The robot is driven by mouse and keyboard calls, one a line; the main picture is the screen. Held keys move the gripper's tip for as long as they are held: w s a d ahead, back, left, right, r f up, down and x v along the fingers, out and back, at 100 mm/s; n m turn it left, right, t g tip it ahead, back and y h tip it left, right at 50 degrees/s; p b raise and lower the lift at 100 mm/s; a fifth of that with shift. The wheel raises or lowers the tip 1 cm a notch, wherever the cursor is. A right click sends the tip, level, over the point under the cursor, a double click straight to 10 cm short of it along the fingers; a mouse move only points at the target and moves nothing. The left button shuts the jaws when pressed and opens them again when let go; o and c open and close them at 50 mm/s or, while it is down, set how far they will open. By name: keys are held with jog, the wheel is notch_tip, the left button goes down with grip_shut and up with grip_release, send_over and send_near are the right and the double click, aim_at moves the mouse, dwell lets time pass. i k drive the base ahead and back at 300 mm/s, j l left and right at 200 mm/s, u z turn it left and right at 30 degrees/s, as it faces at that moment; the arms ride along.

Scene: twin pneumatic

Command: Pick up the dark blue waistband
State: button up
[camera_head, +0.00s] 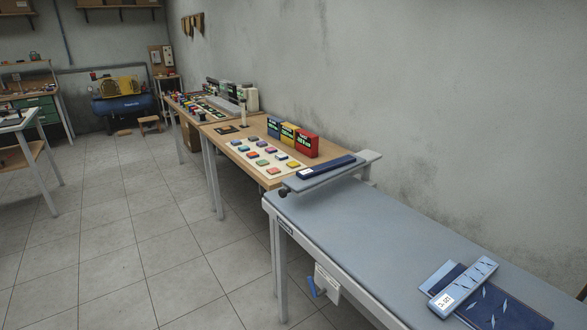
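A dark blue narrow strip (327,166), which looks like the dark blue waistband, lies on a raised grey board (310,181) at the far end of the grey table. A dark blue flat piece with pale leaf shapes (485,309) lies on the near right part of that table. A light blue strip with similar marks and a white label (463,287) lies across it. My gripper is not in view.
The long grey table (380,233) is bare in its middle. Beyond it, a wooden table (226,136) holds several coloured blocks and blue, yellow and red boxes (293,137). A wall runs behind the tables. Tiled floor (140,225) is open at the left.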

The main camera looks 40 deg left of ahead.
aim_at(314, 171)
jog(key=u, duration=1.45)
jog(key=i+j+z, duration=0.2)
jog(key=z, duration=0.2)
jog(key=i+j+z, duration=0.2)
jog(key=j+z, duration=0.25)
jog(key=i+j+z, duration=0.1)
jog(key=j, duration=0.3)
jog(key=i+j, duration=0.2)
jog(key=j, duration=0.2)
jog(key=i+j+z, duration=0.15)
jog(key=j, duration=0.3)
jog(key=i+j, duration=0.1)
jog(key=j, duration=0.3)
jog(key=i+j+z, duration=0.15)
jog(key=j, duration=0.3)
jog(key=i+j, duration=0.1)
jog(key=j, duration=0.35)
jog(key=i+j, duration=0.1)
jog(key=j, duration=0.35)
jog(key=i+j, duration=0.1)
jog(key=j, duration=0.8)
jog(key=i, duration=0.05)
